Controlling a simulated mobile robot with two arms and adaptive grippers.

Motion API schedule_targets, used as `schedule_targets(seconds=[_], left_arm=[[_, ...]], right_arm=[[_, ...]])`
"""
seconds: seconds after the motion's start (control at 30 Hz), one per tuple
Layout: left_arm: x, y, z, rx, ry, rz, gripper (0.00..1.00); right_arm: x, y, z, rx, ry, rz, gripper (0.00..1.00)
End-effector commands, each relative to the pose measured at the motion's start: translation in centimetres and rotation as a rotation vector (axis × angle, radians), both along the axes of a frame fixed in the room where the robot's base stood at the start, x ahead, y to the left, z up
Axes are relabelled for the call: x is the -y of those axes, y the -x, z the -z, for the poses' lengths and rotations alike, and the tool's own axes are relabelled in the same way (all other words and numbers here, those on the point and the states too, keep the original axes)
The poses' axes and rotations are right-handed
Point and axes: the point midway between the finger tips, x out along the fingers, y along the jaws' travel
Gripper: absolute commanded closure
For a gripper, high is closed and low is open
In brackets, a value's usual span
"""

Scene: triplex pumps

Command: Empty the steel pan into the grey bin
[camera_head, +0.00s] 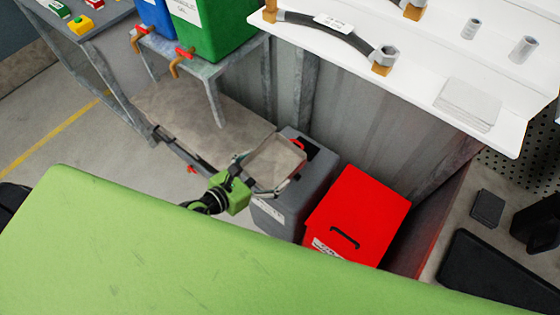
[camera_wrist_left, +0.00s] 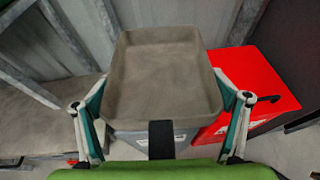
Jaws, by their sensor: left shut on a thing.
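The steel pan (camera_head: 274,160) is a shallow grey-brown rectangular tray, held over the grey bin (camera_head: 276,212). My left gripper (camera_head: 262,172) is shut on the pan, with a finger on each side of it. In the left wrist view the pan (camera_wrist_left: 165,75) fills the middle and its inside looks empty. The gripper's fingers (camera_wrist_left: 163,112) press on its two side walls there. The grey bin has a dark opening with a red part at its top, partly hidden by the pan. My right gripper is not in view.
A red bin (camera_head: 375,205) with a black handle stands right of the grey bin. A white shelf (camera_head: 420,65) with fittings is above and behind. A metal stand (camera_head: 190,70) holds a blue and a green container (camera_head: 215,30) with taps. A green surface (camera_head: 200,270) fills the foreground.

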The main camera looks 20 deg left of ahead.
Motion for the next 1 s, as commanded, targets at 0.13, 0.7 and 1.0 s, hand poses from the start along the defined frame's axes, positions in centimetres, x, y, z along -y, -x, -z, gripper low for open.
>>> schedule_targets(seconds=[0.13,0.7,1.0], left_arm=[[1.8,2.0,3.0,-0.003,0.000,-0.049,0.50],[4.6,5.4,5.6,0.005,-0.001,-0.078,0.49],[4.5,5.3,4.3,-0.049,0.039,-0.076,0.49]], right_arm=[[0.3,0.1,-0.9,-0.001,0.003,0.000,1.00],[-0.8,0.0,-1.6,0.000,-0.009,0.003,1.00],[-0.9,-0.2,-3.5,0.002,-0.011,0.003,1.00]])
